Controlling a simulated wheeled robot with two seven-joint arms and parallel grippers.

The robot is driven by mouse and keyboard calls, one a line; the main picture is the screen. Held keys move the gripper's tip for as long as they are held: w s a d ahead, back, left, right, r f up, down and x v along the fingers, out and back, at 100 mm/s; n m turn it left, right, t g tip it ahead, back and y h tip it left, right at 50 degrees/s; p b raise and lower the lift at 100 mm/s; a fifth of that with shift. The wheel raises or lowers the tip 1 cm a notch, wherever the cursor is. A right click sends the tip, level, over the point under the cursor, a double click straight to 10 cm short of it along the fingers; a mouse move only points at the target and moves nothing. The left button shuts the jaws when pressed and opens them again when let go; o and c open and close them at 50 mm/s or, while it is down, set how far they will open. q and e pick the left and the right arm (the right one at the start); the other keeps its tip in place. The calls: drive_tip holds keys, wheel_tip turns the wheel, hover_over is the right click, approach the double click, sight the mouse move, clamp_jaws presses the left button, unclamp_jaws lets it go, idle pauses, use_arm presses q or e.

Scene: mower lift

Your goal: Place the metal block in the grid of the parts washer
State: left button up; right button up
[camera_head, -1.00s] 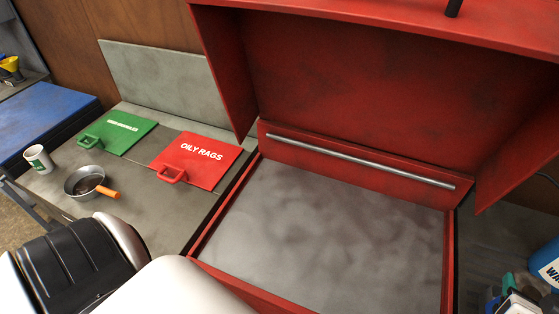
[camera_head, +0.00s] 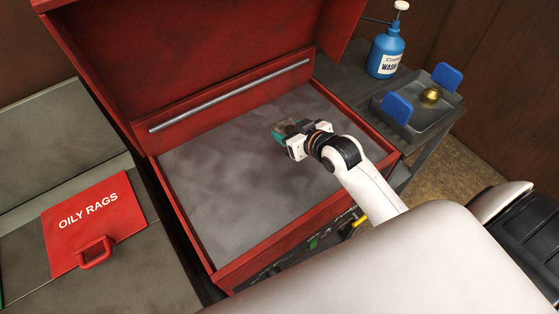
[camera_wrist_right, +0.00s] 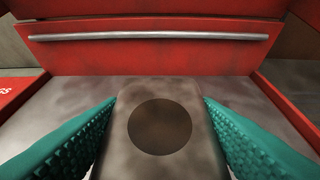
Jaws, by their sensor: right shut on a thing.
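The parts washer is an open red box (camera_head: 330,230) with its lid raised. Its grey metal floor (camera_head: 220,185) is bare and smooth; I cannot make out a grid pattern on it. My right gripper (camera_head: 282,132) is over the right part of this floor, its teal fingers shut on the metal block. The block is a grey plate with a round dark hole; it fills the space between the fingers in the right wrist view (camera_wrist_right: 160,90). In the head view it is small and mostly hidden. Whether it touches the floor I cannot tell. My left gripper is not in view.
A silver bar (camera_head: 230,95) runs along the washer's back wall. A red oily rags lid (camera_head: 85,230) lies on the left bench. At right are a blue wash bottle (camera_head: 385,52) and a grey tray (camera_head: 425,125) with blue pieces and a brass part. The washer's left floor is free.

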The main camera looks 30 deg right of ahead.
hover_over(290, 162)
wheel_tip(290, 162, down, 4)
drive_tip(key=shift+w+d+f, duration=0.1)
drive_tip(key=shift+w+f, duration=0.05)
drive_tip(key=shift+f, duration=0.1)
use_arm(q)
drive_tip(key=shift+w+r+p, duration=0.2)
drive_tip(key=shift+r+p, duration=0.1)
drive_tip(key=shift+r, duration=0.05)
use_arm(e)
drive_tip(key=shift+f, duration=2.45)
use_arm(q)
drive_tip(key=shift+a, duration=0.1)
use_arm(e)
drive_tip(key=o, duration=1.3)
drive_tip(key=shift+f, duration=0.2)
drive_tip(key=shift+c, duration=0.2)
drive_tip(key=shift+r, duration=0.1)
drive_tip(key=shift+r, duration=0.1)
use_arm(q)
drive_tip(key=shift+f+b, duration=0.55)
use_arm(e)
drive_tip(key=v, duration=1.2)
